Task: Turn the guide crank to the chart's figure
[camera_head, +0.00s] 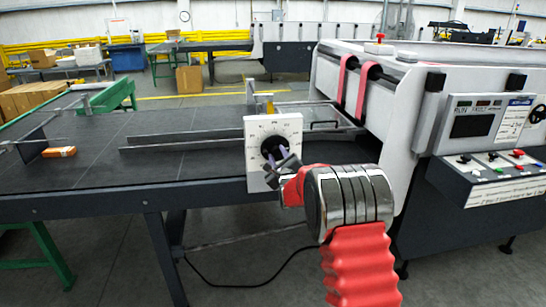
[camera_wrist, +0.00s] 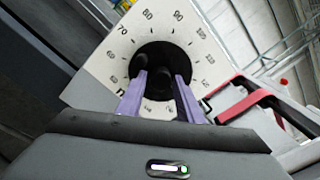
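The guide crank's white dial plate (camera_head: 287,127) stands at the near edge of the dark feed table, facing me, with a black hub (camera_head: 269,143) in its middle. In the wrist view the tilted plate (camera_wrist: 106,62) shows a ring of figures, with 70, 80 and 90 legible along its upper part. My gripper (camera_head: 277,158) is at the hub. In the wrist view its two purple fingers (camera_wrist: 160,88) stand apart on either side of the dark crank handle (camera_wrist: 161,92). Whether they press on it cannot be told. The pointer's exact reading is hidden.
The machine body with red belts (camera_head: 366,88) stands close on the right. Its console (camera_head: 474,122) bears a screen and a white label sheet (camera_head: 513,119), too small to read. A small orange box (camera_head: 58,152) lies on the feed table (camera_head: 90,180).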

